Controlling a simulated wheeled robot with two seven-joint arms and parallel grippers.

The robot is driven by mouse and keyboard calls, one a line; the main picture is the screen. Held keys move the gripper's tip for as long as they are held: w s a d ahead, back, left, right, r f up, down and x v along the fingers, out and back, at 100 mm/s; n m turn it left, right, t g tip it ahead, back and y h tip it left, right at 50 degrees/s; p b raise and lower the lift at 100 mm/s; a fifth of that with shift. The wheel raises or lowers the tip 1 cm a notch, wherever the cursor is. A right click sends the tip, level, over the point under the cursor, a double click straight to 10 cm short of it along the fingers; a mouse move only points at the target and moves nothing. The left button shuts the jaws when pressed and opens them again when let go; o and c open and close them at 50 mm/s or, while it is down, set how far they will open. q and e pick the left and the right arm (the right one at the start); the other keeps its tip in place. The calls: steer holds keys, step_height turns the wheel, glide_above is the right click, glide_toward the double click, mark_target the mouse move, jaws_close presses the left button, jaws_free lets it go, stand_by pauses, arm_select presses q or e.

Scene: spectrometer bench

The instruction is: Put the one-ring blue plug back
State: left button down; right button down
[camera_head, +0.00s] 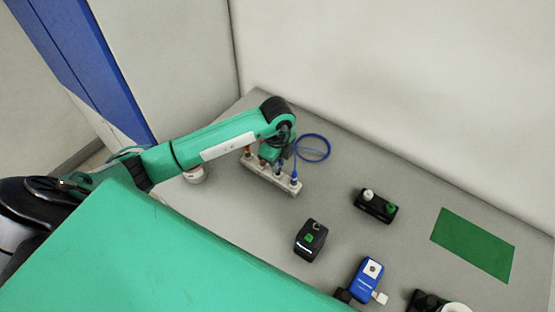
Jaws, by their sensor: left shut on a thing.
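A pale rack (262,179) with several plugs in a row stands on the bench at the upper middle. A blue plug (295,178) stands at its right end. My left gripper (274,160) points down over the rack and is shut on what looks like another blue plug (279,168), partly hidden by the fingers. A loop of blue cable (314,149) lies just right of the gripper. The rings on the plugs are too small to read. Whether the held plug touches the rack cannot be told. My right gripper is not in view.
A black box with a green button (309,240), a blue device (367,279) and a black block with white and green knobs (375,206) stand in front and right. A green mat (474,245) lies farther right. Walls close off the back.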

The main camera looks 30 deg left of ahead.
arm_select(q)
steer(key=shift+f, duration=0.25)
steer(key=shift+f+b, duration=0.45)
steer(key=shift+f, duration=0.1)
steer(key=c, duration=1.3)
jaws_free()
steer(key=shift+c, duration=0.2)
steer(key=shift+r, duration=0.1)
